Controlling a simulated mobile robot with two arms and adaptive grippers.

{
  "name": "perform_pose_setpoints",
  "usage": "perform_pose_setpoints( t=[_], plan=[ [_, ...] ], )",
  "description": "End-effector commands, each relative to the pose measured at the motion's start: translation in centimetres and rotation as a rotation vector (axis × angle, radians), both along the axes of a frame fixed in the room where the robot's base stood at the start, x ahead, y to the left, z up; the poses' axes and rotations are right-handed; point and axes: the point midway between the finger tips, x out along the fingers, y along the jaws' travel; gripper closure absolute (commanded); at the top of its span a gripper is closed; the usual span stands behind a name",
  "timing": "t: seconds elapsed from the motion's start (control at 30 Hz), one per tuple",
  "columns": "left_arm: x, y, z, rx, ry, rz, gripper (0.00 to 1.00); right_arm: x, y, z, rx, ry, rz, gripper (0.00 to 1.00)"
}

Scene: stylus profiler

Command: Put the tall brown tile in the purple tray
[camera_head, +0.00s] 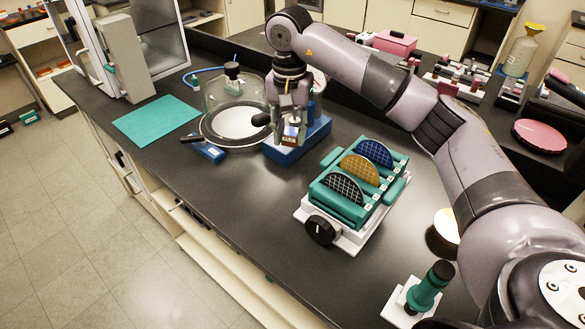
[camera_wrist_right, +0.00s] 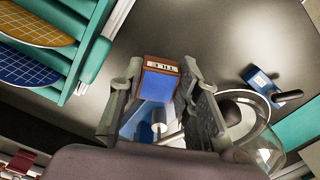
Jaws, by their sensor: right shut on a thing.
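My right gripper (camera_head: 289,118) is over a blue stand (camera_head: 316,139) near the far middle of the dark bench. It is shut on a small brown-edged tile (camera_head: 290,134), which shows just below the fingers. In the right wrist view, the tile (camera_wrist_right: 161,65) sits between the two fingers (camera_wrist_right: 160,95), with a brown edge, a pale label and a blue area below it. I cannot tell whether the tile touches the stand. I cannot make out a purple tray in either view. My left gripper is not in view.
A teal rack (camera_head: 341,206) with several patterned half discs stands right of the gripper. A glass dome (camera_head: 222,92) is close on the left, near a small blue block (camera_head: 208,149) and a flat teal mat (camera_head: 156,119). The bench's front strip is mostly clear.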

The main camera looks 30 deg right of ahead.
Motion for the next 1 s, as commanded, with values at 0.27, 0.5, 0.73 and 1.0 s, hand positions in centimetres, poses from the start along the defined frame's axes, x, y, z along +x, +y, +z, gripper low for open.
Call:
perform_pose_setpoints(
  t=[0.27, 0.5, 0.73, 1.0],
  plan=[
    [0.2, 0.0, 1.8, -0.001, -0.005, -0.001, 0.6, -0.1, 0.0, -6.8, 0.0, 0.004, -0.001, 1.0],
    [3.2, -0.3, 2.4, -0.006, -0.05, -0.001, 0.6, 0.0, 0.0, -9.3, 0.001, 0.001, -0.001, 1.0],
    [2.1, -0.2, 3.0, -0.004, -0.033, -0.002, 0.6, 0.0, 0.0, -12.0, 0.001, 0.003, 0.0, 1.0],
    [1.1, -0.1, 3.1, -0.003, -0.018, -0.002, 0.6, 0.1, 0.0, -13.5, 0.0, -0.001, 0.0, 1.0]
  ],
)
